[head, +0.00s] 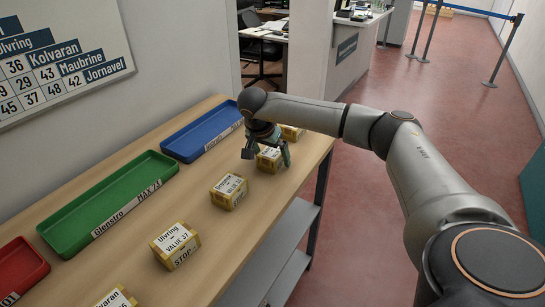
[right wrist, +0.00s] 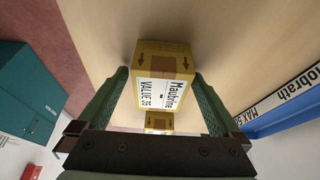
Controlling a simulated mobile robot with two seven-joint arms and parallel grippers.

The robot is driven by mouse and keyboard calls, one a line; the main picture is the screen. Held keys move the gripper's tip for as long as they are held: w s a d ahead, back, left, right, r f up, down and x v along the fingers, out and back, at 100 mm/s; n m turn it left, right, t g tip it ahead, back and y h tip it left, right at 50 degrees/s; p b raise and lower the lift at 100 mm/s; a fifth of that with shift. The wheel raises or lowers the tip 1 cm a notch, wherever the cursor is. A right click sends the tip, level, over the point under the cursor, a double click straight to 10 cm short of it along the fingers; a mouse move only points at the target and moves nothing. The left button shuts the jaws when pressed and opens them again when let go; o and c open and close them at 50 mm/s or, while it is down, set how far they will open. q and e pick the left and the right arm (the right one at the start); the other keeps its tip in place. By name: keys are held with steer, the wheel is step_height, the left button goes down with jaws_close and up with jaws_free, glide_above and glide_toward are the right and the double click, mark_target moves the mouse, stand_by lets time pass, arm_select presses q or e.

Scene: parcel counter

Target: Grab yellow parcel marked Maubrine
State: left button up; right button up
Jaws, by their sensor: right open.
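The yellow parcel marked Maubrine, VALUE 35, fills the middle of the right wrist view (right wrist: 163,62). In the head view the same parcel (head: 268,162) stands on the wooden counter, partly covered by my right gripper. My right gripper (head: 267,156) is open, with one finger on each side of the parcel. In the right wrist view its green fingers (right wrist: 161,75) flank the parcel, with narrow gaps at both sides. Whether either finger touches it is hard to tell. My left gripper is not in view.
On the counter (head: 140,285) stand other yellow parcels: Dronask (head: 228,192), Ulvring (head: 175,246), one ending in "varan" (head: 117,298), and one just beyond my gripper (head: 292,132). Blue (head: 188,150), green (head: 75,238) and red (head: 20,270) trays line the wall side.

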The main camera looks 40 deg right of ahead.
steer(key=c, duration=1.5)
